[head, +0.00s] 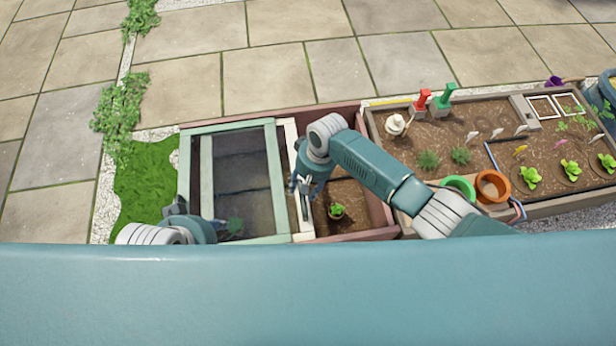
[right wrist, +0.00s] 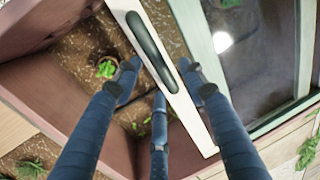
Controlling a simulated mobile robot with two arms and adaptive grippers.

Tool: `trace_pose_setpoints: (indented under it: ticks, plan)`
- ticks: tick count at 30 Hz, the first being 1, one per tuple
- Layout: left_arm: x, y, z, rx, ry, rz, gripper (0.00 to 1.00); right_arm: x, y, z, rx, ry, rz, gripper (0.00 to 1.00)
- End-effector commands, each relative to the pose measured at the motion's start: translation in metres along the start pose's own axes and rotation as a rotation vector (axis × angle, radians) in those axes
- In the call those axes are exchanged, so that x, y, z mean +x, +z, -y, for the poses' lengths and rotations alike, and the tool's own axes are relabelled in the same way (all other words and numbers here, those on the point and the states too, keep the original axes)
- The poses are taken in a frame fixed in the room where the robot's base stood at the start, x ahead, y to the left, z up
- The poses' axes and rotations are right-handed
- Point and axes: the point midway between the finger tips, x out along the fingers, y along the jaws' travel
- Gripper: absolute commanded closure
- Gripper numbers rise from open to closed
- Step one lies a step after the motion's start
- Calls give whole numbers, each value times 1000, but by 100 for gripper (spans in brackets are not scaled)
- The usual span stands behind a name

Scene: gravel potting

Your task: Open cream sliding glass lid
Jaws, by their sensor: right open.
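The cream sliding lid shows as a cream edge bar (head: 288,145) beside the pale green-framed glass panel (head: 272,165) of the planter box. In the right wrist view the cream bar (right wrist: 200,130) carries a long dark green handle (right wrist: 150,48). Right of the bar in the head view, the bay is uncovered, with soil and a seedling (head: 337,210). My right gripper (head: 304,188) is open at the bar. In the right wrist view its fingers (right wrist: 165,92) lie on both sides of the bar near the handle's end; contact is unclear. My left gripper (head: 176,207) is by the panel's left edge, its fingers mostly hidden.
A raised bed (head: 480,120) to the right holds plants, labels and tools. A green pot (head: 458,186) and an orange pot (head: 492,187) stand near my right forearm. Grass (head: 143,185) lies left of the box, and open paving (head: 180,90) lies behind it.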

Motion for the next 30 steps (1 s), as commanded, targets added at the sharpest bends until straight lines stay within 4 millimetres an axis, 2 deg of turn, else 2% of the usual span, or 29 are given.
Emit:
trace_pose_setpoints:
  ticks: [15, 21, 30]
  plan:
    - [0, 0, 0, 0, 0, -1, 60, -97, -1, 0, 0, -1, -5, 59]
    - [0, 0, 0, 0, 0, -1, 60, -112, -1, 0, 0, -1, -3, 59]
    - [0, 0, 0, 0, 0, -1, 60, -114, -1, 0, 1, 0, -2, 59]
